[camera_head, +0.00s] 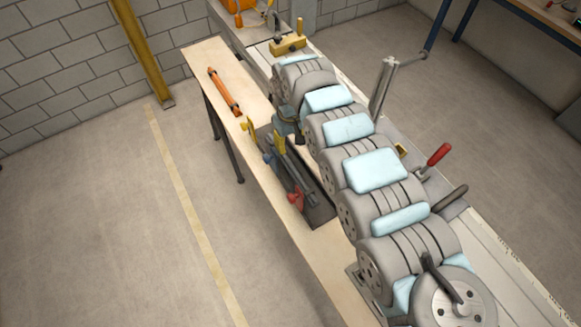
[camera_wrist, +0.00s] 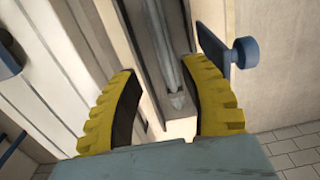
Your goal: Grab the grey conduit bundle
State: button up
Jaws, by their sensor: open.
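The grey conduit bundle (camera_wrist: 169,55) lies lengthwise in a grey tray (camera_wrist: 150,45). In the wrist view it runs from the top edge to a blunt pale end between my fingers. My gripper (camera_wrist: 158,70) is open, with one yellow finger to each side of the bundle in the picture. No contact shows, and the height gap is hard to judge. In the head view my gripper (camera_head: 264,137) is over the far end of the tray (camera_head: 321,213) on the wooden bench. Grey lengths (camera_head: 302,172) show there, partly hidden by my arm.
An orange bar (camera_head: 224,92) lies farther back on the wooden bench (camera_head: 205,55). A red-handled item (camera_head: 296,197) is at the tray's left side. A blue knobbed part (camera_wrist: 241,53) stands close by the right finger. Open floor lies left of the bench.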

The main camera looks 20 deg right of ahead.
aim_at(291, 165)
notch_tip(291, 165, down, 7)
jog(key=shift+f+b, duration=0.1)
jog(key=shift+b, duration=0.3)
jog(key=shift+s+a+f+b, duration=0.1)
jog(key=shift+f+b, duration=0.15)
jog(key=shift+f, duration=1.05)
jog(key=shift+s+f+b, duration=0.1)
jog(key=shift+f+b, duration=0.1)
jog(key=shift+f, duration=1.05)
jog(key=shift+w, duration=0.1)
grip_shut()
